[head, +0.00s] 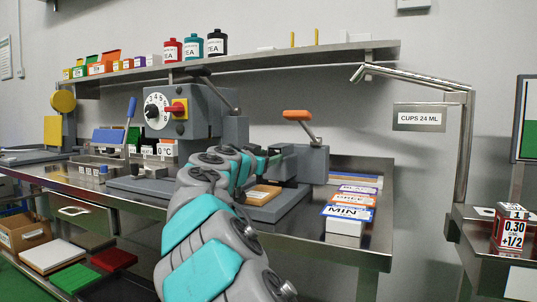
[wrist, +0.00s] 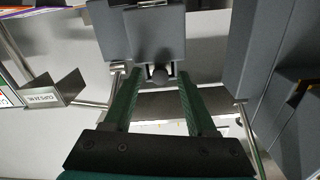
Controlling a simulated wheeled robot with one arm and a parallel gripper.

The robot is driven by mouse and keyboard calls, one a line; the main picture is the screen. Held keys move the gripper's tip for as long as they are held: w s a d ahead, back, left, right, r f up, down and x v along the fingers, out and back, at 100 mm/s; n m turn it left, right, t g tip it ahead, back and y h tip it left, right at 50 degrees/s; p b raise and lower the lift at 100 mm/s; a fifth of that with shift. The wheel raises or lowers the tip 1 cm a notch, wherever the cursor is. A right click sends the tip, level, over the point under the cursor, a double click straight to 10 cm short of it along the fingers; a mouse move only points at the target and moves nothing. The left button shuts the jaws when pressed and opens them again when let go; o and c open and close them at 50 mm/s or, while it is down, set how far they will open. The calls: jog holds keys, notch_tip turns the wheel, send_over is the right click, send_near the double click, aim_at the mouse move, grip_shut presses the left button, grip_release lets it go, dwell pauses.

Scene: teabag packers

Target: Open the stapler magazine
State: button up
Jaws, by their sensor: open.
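A grey bench machine with an orange-topped lever (head: 297,115) stands at the right of the bench in the head view; I take it to be the stapler (head: 310,163). Its base (head: 285,205) carries a tan pad (head: 263,195). My gripper reaches its left side, and the arm partly hides it there. In the wrist view my gripper (wrist: 158,77) is open. Its two green fingers lie on either side of a small dark knob (wrist: 158,74) below a grey block (wrist: 147,38). I cannot tell whether they touch the knob. The magazine itself is not clearly distinguishable.
A larger grey machine with a dial (head: 157,111) stands left of my arm. Labelled boxes (head: 346,212) lie right of the stapler. A shelf (head: 250,56) with tins runs above.

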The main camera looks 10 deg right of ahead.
jog(key=shift+w+d, duration=0.1)
jog(key=shift+w, duration=0.1)
grip_shut()
dwell(0.4)
dwell(1.0)
